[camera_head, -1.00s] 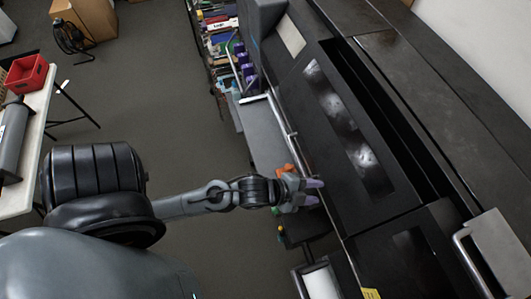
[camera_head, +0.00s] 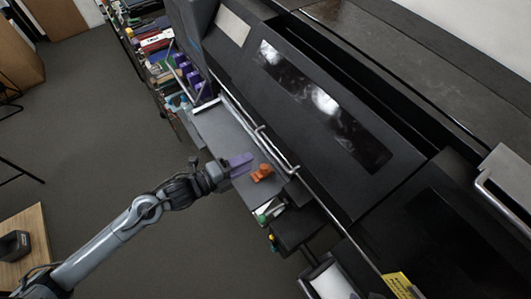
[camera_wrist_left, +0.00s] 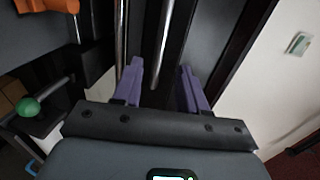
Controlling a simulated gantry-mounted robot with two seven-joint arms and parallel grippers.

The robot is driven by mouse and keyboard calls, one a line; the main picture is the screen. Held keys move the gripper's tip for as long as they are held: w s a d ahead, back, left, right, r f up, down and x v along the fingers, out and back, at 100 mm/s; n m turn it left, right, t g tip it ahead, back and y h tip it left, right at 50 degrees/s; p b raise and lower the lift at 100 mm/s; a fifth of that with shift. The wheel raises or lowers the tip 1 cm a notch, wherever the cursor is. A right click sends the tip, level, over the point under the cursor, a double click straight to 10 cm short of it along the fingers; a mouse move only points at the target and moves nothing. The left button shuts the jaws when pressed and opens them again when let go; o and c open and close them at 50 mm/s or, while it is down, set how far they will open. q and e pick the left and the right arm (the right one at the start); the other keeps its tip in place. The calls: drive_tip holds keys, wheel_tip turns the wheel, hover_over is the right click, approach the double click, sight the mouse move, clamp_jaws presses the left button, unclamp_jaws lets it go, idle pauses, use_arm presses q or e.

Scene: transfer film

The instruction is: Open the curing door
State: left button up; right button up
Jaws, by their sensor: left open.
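The curing door appears to be the sloped black panel with a long glossy window (camera_head: 325,105) on the machine front. It looks shut. A thin silver bar (camera_head: 262,135) runs along its lower edge. My left gripper (camera_head: 240,163) has purple fingers and is open and empty, left of the bar and apart from it in the head view. In the left wrist view the purple fingers (camera_wrist_left: 164,88) are spread, with a metal bar (camera_wrist_left: 162,45) beyond the gap between them. My right gripper is in neither view.
An orange part (camera_head: 262,173) sits just right of my left fingers, above a grey shelf (camera_head: 228,138). A green knob (camera_wrist_left: 28,107) shows in the left wrist view. A silver handle (camera_head: 500,200) is at the far right. Open floor lies left of the machine.

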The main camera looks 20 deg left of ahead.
use_arm(q)
drive_tip(key=p+x, duration=0.1)
drive_tip(key=x, duration=0.7)
drive_tip(key=shift+w+d, duration=0.25)
drive_tip(key=shift+w, duration=0.05)
clamp_jaws()
